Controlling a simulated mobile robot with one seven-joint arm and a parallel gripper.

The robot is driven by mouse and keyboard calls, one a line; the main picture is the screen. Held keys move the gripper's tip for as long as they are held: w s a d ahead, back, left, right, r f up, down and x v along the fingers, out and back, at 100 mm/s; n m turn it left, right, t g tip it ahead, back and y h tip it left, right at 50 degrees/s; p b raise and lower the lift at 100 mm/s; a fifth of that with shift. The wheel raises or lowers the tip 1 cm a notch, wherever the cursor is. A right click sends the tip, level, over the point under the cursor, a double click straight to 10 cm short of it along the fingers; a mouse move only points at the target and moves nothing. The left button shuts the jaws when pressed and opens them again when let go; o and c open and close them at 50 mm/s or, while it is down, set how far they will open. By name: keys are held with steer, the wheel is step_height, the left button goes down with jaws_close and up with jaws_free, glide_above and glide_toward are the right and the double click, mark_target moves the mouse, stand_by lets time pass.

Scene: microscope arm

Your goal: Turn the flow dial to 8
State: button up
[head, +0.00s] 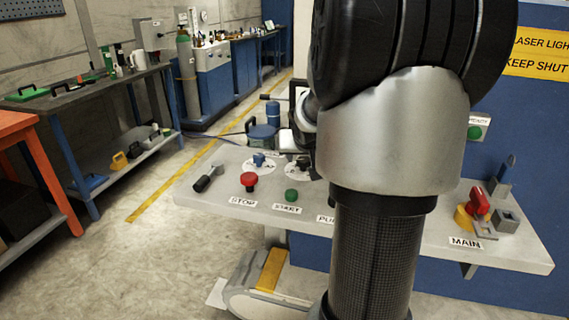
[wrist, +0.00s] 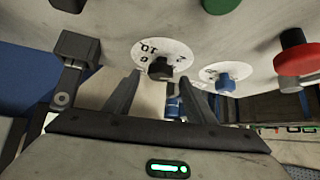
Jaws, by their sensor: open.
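A white dial plate with a black knob (wrist: 160,68) is in the wrist view, with parts of printed numbers around it. It also shows in the head view (head: 302,168), partly hidden by my arm. A second white dial with a blue knob (wrist: 225,80) is beside it, also seen in the head view (head: 258,160). I cannot read which one is the flow dial, nor its setting. My gripper (wrist: 157,88) is open, its two fingers on either side of the black knob's line of view. I cannot tell whether they touch it. My arm mostly hides the gripper in the head view.
A red STOP button (head: 249,181) and green START button (head: 292,195) stand at the panel's front. A black lever (head: 207,179) is at its left end, and a red MAIN switch (head: 477,203) at the right. A dark grey block (wrist: 77,48) is left of the fingers.

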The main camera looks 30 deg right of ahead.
steer(key=shift+x, duration=0.8)
steer(key=c, duration=1)
steer(key=shift+b, duration=0.3)
steer(key=shift+c, duration=0.2)
